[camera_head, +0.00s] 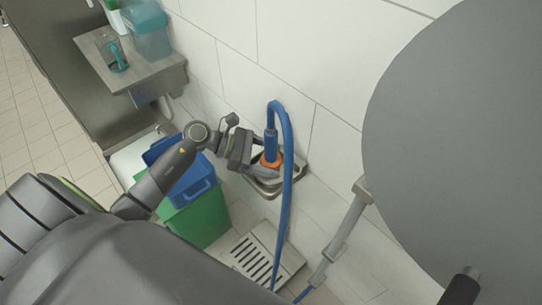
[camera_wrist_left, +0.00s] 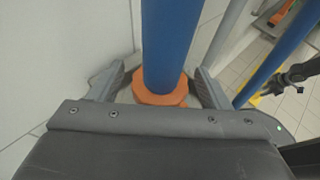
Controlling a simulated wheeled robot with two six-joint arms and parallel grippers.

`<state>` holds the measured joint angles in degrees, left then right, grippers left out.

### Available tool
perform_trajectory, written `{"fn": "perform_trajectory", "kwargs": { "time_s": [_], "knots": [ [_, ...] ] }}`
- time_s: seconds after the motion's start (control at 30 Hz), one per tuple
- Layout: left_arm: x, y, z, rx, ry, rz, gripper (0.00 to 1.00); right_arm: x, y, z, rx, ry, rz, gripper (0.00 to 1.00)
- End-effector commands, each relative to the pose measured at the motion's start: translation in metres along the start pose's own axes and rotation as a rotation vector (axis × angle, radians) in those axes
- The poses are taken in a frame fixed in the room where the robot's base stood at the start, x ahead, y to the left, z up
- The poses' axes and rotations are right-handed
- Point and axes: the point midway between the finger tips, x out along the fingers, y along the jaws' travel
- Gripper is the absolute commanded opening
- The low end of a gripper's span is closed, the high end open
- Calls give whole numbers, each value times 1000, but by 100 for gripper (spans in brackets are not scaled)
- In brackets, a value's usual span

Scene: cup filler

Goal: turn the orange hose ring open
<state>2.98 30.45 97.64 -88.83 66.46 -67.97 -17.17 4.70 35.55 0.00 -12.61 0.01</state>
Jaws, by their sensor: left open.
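The orange hose ring (camera_head: 271,160) sits at the foot of the blue upright hose end (camera_head: 271,140), close to the wall. My left gripper (camera_head: 268,168) is at the ring, its arm coming in from the left. In the left wrist view the orange ring (camera_wrist_left: 160,92) lies between the two fingers of my left gripper (camera_wrist_left: 162,88), around the base of the thick blue hose (camera_wrist_left: 170,40). The fingers are spread with visible gaps on both sides of the ring. The hose hides the ring's middle part. My right gripper is not identifiable in either view.
The blue hose loops over and hangs down in front of the ring. A large grey round surface (camera_head: 460,130) fills the right, with a grey pipe (camera_head: 345,225) beside it. A blue bin (camera_head: 192,185), a green bin (camera_head: 205,222) and a floor grate (camera_head: 255,258) are below.

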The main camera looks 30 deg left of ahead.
Motion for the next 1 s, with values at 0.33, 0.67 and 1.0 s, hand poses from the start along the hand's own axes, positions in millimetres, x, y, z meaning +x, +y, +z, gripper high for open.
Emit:
{"fn": "perform_trajectory", "kwargs": {
  "time_s": [0.33,0.67,1.0],
  "knots": [
    [4,0,0,1,1,-1,71,-1,0,0,0,-1,0,36],
    [4,0,0,1,0,-1,32,-1,0,0,0,-1,0,36],
    [4,-1,0,-13,1,32,26,-3,-2,0,1,-1,-3,36]
  ]
}}
